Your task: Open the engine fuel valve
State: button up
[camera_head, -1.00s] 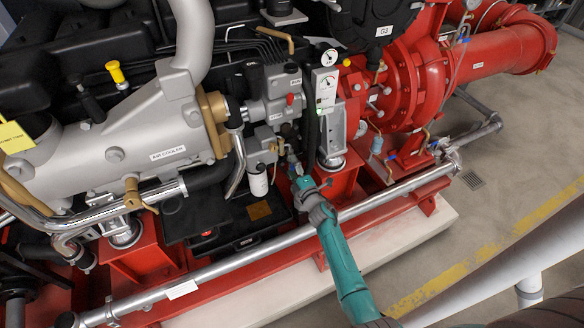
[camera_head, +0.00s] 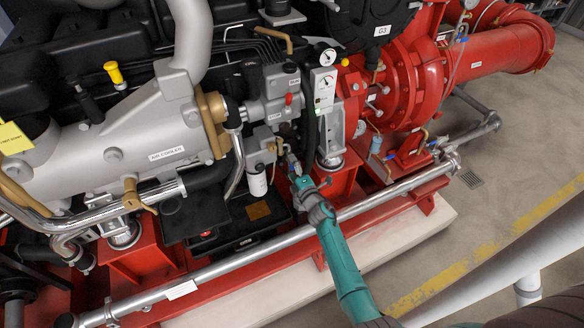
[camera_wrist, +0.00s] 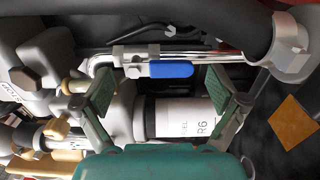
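A small metal valve with a blue lever handle (camera_wrist: 171,70) sits on a shiny pipe in the wrist view. The lever lies along the pipe, level in the picture. My gripper (camera_wrist: 164,88) is open, with one green-padded finger on each side of the lever and gaps between. Nothing is held. In the head view my gripper (camera_head: 293,166) reaches in among the small pipes left of the gauge panel; the lever is too small there to make out clearly.
A white-labelled filter (camera_wrist: 182,118) lies close behind the fingers; it also shows in the head view (camera_head: 257,184). A thick black hose (camera_wrist: 240,25) runs nearby. The gauge panel (camera_head: 324,90) stands right of my gripper, and a long silver pipe (camera_head: 245,260) crosses below my arm.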

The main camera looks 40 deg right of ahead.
jog(key=v, duration=1.2)
dwell(0.6)
jog(key=s+a+r+m+y, duration=0.25)
jog(key=s+a+m, duration=0.45)
jog(key=s+a, duration=1.25)
jog(key=s+a+r+m+g+y, duration=0.1)
jog(key=s+a+r+m, duration=0.1)
jog(key=s+r+m, duration=0.2)
jog(key=s+a+r+m+g+y, duration=0.1)
jog(key=s+a+r+m, duration=0.2)
jog(key=s+r, duration=0.7)
jog(key=s+m, duration=0.1)
jog(key=s, duration=0.3)
jog(key=shift+a+r+g, duration=0.2)
jog(key=shift+r+g, duration=0.1)
jog(key=shift+r, duration=0.05)
jog(key=shift+y, duration=0.25)
